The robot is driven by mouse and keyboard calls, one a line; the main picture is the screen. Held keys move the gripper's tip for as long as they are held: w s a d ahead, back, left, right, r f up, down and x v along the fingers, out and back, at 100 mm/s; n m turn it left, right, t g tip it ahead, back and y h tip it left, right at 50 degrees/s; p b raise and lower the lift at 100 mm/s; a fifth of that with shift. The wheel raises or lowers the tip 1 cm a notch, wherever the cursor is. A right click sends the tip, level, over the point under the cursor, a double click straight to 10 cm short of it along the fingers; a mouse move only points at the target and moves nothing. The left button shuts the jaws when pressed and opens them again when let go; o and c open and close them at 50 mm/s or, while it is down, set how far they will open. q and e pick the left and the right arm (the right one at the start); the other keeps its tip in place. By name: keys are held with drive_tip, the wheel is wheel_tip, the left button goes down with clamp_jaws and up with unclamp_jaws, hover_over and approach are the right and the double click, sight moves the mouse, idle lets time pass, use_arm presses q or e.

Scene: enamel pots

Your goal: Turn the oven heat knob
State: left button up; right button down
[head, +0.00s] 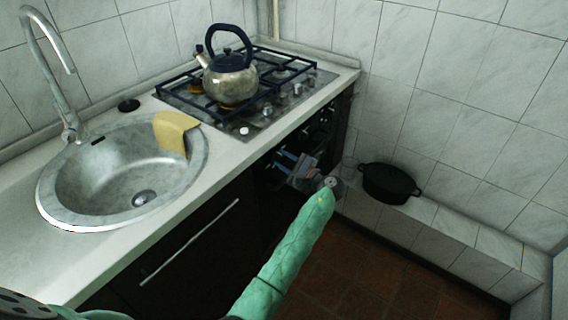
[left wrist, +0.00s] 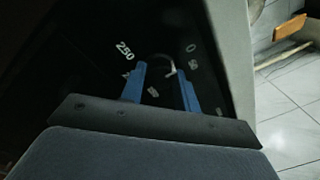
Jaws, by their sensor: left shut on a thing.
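The oven heat knob (left wrist: 160,59) is dark and shows in the left wrist view as a rounded rim with a small light mark. Printed markings, among them "250" and "0", lie around it on the black oven panel. My left gripper (left wrist: 161,72) has its blue fingers on either side of the knob and is shut on it. In the head view my left gripper (head: 287,164) is at the oven front below the counter, and it hides the knob there. My right gripper is not in view.
A kettle (head: 230,80) stands on the gas hob (head: 268,110) above the oven. A black pot (head: 388,184) sits on a tiled ledge (head: 450,222) at the right. The brown floor (head: 370,285) is clear.

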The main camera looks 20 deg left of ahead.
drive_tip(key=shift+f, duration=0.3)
use_arm(q)
drive_tip(key=o, duration=1)
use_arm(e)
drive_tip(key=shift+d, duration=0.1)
